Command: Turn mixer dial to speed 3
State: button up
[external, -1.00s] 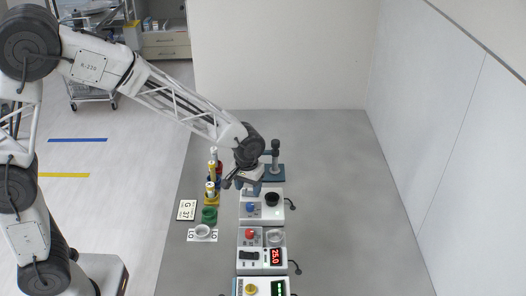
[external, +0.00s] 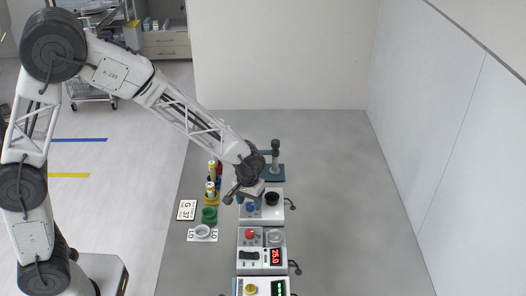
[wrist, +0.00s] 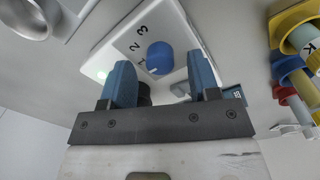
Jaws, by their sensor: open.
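The mixer is a white box (external: 282,212) with a blue dial (external: 250,207) on its left and a black round part (external: 272,198) on its right. In the wrist view the blue dial (wrist: 160,56) has the printed numbers 1, 2 and 3 around its left side. A small white mark on the dial's lower edge seems to face the 1. My gripper (wrist: 162,78) is open and empty. Its two blue fingers are spread wider than the dial, which shows just beyond the gap between them; I cannot tell the height between them. In the external view my gripper (external: 250,198) hangs over the dial side of the box.
A stand (external: 275,160) rises behind. Floor at right is clear.

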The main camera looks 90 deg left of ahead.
jog(key=shift+f, duration=0.6)
jog(key=c, duration=0.9)
jog(key=shift+c, duration=0.2)
